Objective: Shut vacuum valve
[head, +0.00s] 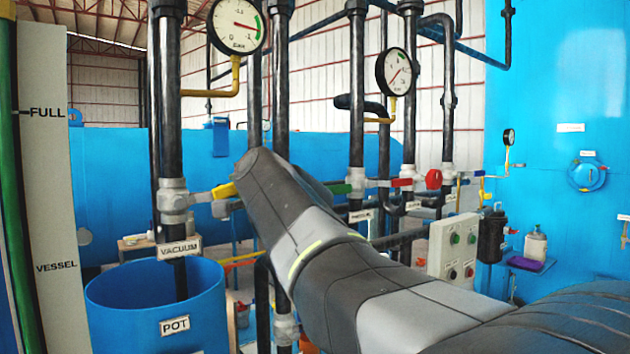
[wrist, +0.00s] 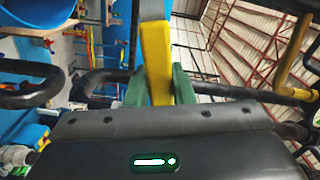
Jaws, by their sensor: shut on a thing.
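The vacuum valve (head: 173,201) sits on a black vertical pipe at left in the head view, above a white VACUUM label (head: 179,249). Its yellow-tipped lever (head: 224,191) points sideways to the right, across the pipe's line. My arm reaches in from the lower right and hides most of my gripper there. In the wrist view my gripper (wrist: 159,88) has its green fingers shut on the yellow lever grip (wrist: 156,55), one finger on each side.
A blue pot (head: 150,310) stands below the valve. A green-handled valve (head: 340,188) and a red-handled valve (head: 402,182) lie right of my arm. A control box (head: 455,248) stands further right.

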